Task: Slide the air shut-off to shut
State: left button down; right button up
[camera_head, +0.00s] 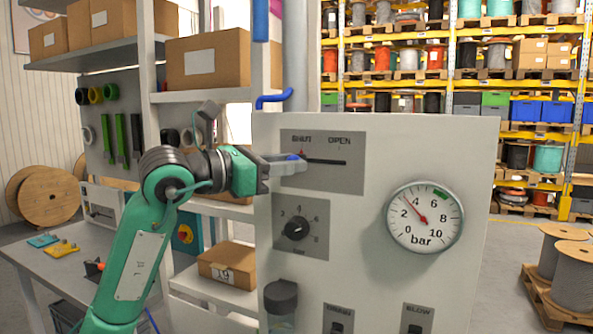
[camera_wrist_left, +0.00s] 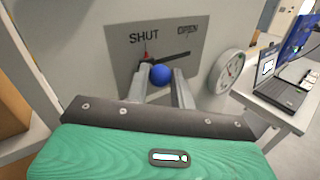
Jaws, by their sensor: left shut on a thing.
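The air shut-off is a grey plate (camera_head: 335,180) marked SHUT at left and OPEN at right, with a dark horizontal slot. Its blue ball knob (camera_wrist_left: 160,75) is at the SHUT end of the slot, close to the red mark. My left gripper (camera_head: 296,164) reaches in from the left and is shut on the knob, one finger on each side in the left wrist view. My right gripper is in neither view.
Below the plate are a rotary dial (camera_head: 297,229) and a clear bowl with a dark cap (camera_head: 281,298). A bar gauge (camera_head: 425,217) sits at right, its needle near 4. A blue lever (camera_head: 273,98) is above the panel's left edge. Shelving stands behind my left arm.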

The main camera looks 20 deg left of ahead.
pick_arm(q)
jog(key=c, duration=1.2)
grip_release()
jog(key=shift+a, duration=0.15)
jog(key=shift+c, duration=0.2)
jog(key=shift+o, duration=0.3)
jog(key=shift+a, duration=0.15)
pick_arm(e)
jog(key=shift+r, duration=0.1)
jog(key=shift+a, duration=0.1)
pick_arm(q)
jog(key=b+v, duration=0.5)
jog(key=v, duration=0.8)
jog(key=shift+s+a, duration=0.2)
jog(key=shift+s, duration=0.15)
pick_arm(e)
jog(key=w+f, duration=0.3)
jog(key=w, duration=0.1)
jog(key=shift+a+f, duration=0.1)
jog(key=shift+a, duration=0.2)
